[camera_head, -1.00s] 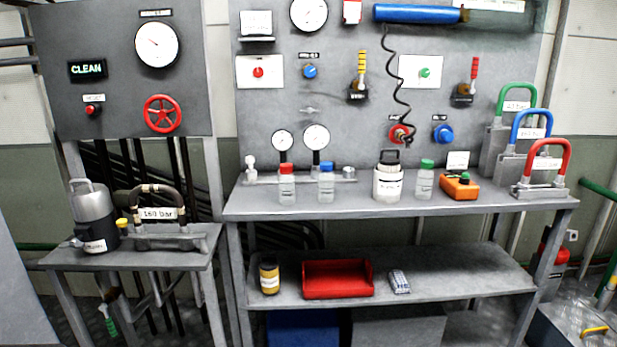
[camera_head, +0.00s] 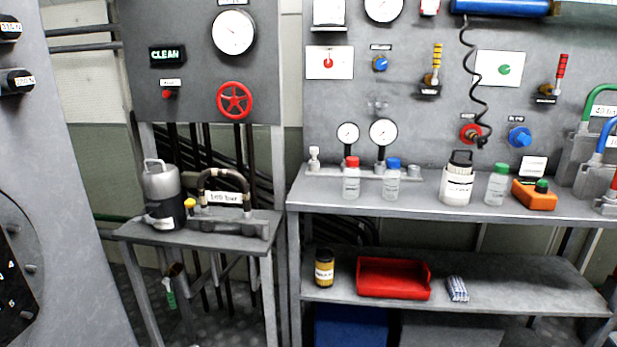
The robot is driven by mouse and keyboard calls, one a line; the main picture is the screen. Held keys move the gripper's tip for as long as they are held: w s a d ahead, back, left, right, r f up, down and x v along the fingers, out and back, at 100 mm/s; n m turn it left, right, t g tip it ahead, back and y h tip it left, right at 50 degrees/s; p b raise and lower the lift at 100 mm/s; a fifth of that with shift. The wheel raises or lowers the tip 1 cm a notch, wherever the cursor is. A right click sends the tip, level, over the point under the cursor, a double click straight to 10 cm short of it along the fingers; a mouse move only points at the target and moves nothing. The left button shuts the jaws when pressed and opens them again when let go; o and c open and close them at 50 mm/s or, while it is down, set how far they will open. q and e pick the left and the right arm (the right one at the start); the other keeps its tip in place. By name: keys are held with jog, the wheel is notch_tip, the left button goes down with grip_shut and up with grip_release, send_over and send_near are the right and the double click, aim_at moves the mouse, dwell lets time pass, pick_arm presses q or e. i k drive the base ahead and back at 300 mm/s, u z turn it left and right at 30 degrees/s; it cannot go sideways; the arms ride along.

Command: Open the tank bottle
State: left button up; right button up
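Which container is the tank bottle I cannot tell for sure. A white bottle with a black handled cap (camera_head: 457,180) stands upright on the main bench, its cap on. Left of it stand a clear bottle with a red cap (camera_head: 351,178) and one with a blue cap (camera_head: 391,180). Right of it stands a clear bottle with a green cap (camera_head: 497,184). All have their caps on. A grey metal canister with a handle and black base (camera_head: 161,194) stands on the small left table. Neither of my grippers is in view.
The main bench (camera_head: 420,209) has free room along its front edge. An orange box with a green button (camera_head: 534,195) stands at its right. The lower shelf holds a yellow jar (camera_head: 324,268) and a red tray (camera_head: 393,278). A grey cabinet (camera_head: 75,200) stands close at left.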

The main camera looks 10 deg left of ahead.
aim_at(351, 175)
jog(key=z, duration=1.3)
jog(key=i, duration=2.05)
jog(key=u, duration=0.9)
